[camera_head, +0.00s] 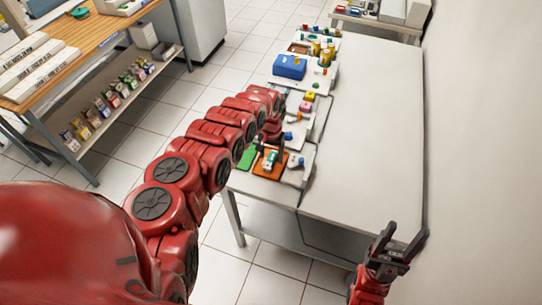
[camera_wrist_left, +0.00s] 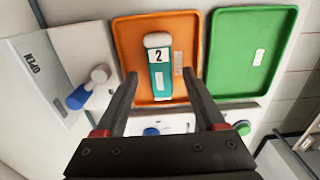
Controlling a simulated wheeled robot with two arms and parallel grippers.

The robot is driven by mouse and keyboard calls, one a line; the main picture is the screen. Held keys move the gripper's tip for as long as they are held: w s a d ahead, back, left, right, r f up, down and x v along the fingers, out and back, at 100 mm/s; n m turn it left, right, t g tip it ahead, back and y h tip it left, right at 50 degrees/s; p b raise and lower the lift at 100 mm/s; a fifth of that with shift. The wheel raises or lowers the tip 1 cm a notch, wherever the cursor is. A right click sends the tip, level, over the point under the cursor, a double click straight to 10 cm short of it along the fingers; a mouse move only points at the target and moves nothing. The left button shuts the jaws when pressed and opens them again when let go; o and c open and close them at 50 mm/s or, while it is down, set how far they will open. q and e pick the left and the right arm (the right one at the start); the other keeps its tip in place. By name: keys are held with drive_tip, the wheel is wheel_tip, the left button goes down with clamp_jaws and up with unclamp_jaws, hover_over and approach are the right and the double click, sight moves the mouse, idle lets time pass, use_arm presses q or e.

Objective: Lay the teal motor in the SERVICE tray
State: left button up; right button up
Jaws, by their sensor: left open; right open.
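The teal motor (camera_wrist_left: 159,75), with a pale rounded end and a white label reading 2, lies in the orange tray (camera_wrist_left: 128,35). In the head view the teal motor (camera_head: 270,160) shows small on the orange tray (camera_head: 263,174). My left gripper (camera_wrist_left: 161,78) is open, its fingers pointing toward the tray on either side of the motor's lower end; contact cannot be told. The green tray (camera_wrist_left: 228,58) beside it is empty except for a small label. The tray labels are too small to read. My right gripper (camera_head: 388,248) is open and empty at the table's near right.
A blue box (camera_head: 289,67) and small coloured parts stand farther along the table (camera_head: 375,130). The table's right side is clear, with a wall beyond.

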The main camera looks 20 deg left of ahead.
use_arm(q)
wheel_tip(320, 180, up, 17)
drive_tip(key=p, duration=0.2)
drive_tip(key=shift+f, duration=0.2)
